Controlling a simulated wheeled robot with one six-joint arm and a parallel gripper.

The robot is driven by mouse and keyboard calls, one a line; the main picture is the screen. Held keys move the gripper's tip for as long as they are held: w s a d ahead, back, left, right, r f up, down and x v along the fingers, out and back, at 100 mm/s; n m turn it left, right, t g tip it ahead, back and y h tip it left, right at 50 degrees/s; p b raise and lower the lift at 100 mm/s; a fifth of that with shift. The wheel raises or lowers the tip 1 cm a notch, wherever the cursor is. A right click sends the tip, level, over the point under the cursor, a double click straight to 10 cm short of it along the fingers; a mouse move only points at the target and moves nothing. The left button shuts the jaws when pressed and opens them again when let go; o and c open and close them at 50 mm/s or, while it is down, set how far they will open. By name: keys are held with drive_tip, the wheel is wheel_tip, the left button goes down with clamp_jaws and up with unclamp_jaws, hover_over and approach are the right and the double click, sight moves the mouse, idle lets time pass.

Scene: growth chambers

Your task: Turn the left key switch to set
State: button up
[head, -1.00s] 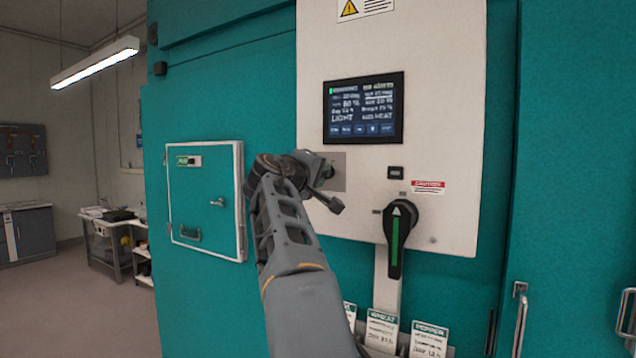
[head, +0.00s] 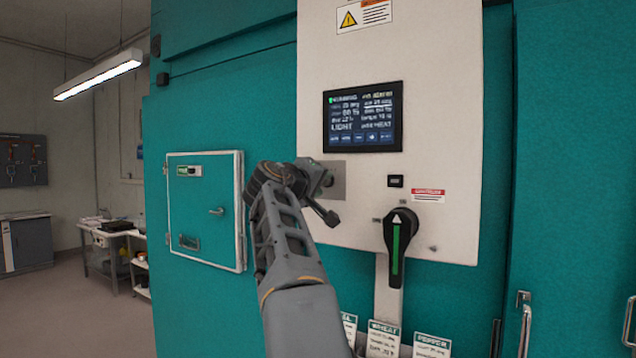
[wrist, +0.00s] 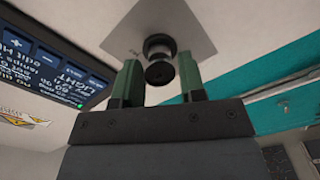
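The key switch (wrist: 158,50) sits on a square grey plate (wrist: 190,28) on the white panel. Its dark round knob faces the wrist camera. My gripper (wrist: 160,62) has its two green fingers apart, one on each side of the knob. Whether either finger touches it I cannot tell. In the head view the grey plate (head: 338,190) is beside the lower left of the screen, and my gripper (head: 322,178) is in front of it, hiding the switch. I cannot read the switch's position marks.
The panel's screen (head: 363,117) is just above the plate. A large black rotary handle with a green stripe (head: 395,246) is below right. A small teal door (head: 206,209) is to the left. Labelled cards (head: 383,340) stand below the panel.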

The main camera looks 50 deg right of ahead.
drive_tip(key=o, duration=0.3)
drive_tip(key=b+v, duration=0.3)
drive_tip(key=v, duration=1)
drive_tip(key=shift+a+b, duration=0.35)
drive_tip(key=shift+a, duration=0.05)
drive_tip(key=w+a+f+n+t+y, duration=0.1)
drive_tip(key=w+a+f+y, duration=0.15)
drive_tip(key=f, duration=0.45)
drive_tip(key=w+a+f+n+t+y, duration=0.1)
drive_tip(key=w+f+n+y, duration=0.15)
drive_tip(key=f, duration=0.55)
drive_tip(key=w+a+f+n+y, duration=0.1)
drive_tip(key=w+a+f+y, duration=0.15)
drive_tip(key=f, duration=0.45)
drive_tip(key=s+a+f+g+y, duration=0.1)
drive_tip(key=s+a+f+y, duration=0.2)
drive_tip(key=f, duration=0.6)
drive_tip(key=s+a+f+g+y, duration=0.1)
drive_tip(key=s+a+f+y, duration=0.2)
drive_tip(key=s+a+f, duration=0.3)
drive_tip(key=s+a+f+y+p, duration=0.1)
drive_tip(key=s+a+f+y, duration=0.3)
drive_tip(key=f, duration=0.7)
drive_tip(key=shift+s+a+f+m+g, duration=0.4)
drive_tip(key=shift+s+a+m, duration=0.05)
drive_tip(key=shift+s+a, duration=0.45)
